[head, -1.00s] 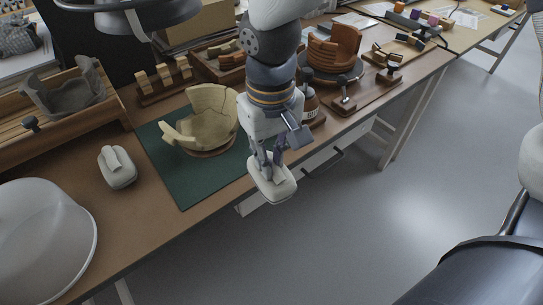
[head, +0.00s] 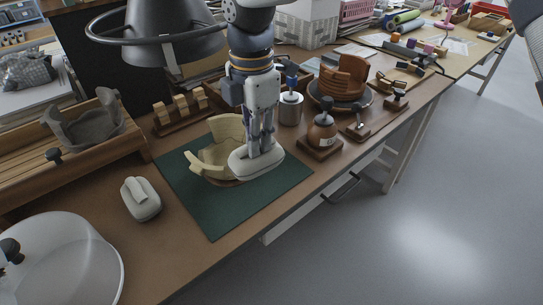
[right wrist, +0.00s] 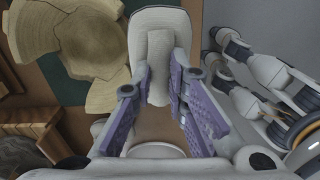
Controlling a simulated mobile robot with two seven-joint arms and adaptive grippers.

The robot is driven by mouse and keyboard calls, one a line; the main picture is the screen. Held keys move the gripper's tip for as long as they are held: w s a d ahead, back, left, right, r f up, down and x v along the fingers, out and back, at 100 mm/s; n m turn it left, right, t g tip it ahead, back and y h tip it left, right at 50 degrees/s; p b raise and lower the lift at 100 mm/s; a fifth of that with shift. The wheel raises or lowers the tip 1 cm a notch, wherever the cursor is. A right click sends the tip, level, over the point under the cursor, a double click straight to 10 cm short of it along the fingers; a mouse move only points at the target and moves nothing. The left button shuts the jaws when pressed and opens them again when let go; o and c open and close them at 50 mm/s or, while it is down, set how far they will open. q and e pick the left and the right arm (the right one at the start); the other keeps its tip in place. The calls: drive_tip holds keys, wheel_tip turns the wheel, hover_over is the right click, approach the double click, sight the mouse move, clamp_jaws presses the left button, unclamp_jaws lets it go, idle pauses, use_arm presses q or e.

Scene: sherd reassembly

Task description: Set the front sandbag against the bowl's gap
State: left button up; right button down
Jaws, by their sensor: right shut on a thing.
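The cream bowl (head: 222,131), with broken, gapped walls, stands on the green mat (head: 222,217); it also shows in the right wrist view (right wrist: 92,45). My right gripper (head: 259,148) is shut on the strap of a pale sandbag (head: 257,162). The bag covers part of the bowl's front right side in the head view. In the right wrist view the bag (right wrist: 160,22) is beside the bowl; I cannot tell whether they touch or whether the bag rests on the mat. Parts of my left arm seem to show at the right of the wrist view; its jaws are unclear.
A second sandbag (head: 141,199) lies left of the mat. A wooden tray (head: 25,170) with a grey vessel (head: 85,128) is behind it. A brown bottle (head: 322,131) on a wooden base stands right of the mat. A dark lamp (head: 160,35) hangs above. The mat's front is clear.

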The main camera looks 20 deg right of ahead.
drive_tip(key=shift+w+a+r+n, duration=0.1)
drive_tip(key=shift+w+r+n, duration=0.1)
drive_tip(key=shift+n, duration=0.2)
drive_tip(key=shift+f, duration=0.2)
wheel_tip(320, 180, down, 6)
drive_tip(key=shift+f+b, duration=0.1)
drive_tip(key=shift+b, duration=0.65)
drive_tip(key=shift+f, duration=1)
use_arm(q)
drive_tip(key=shift+s+f+g, duration=0.5)
drive_tip(key=shift+s+f, duration=0.6)
drive_tip(key=shift+s, duration=0.05)
drive_tip(key=shift+w+r, duration=0.15)
drive_tip(key=shift+w, duration=0.05)
use_arm(e)
drive_tip(key=shift+r, duration=0.1)
drive_tip(key=shift+f, duration=0.25)
drive_tip(key=c, duration=1.5)
unclamp_jaws()
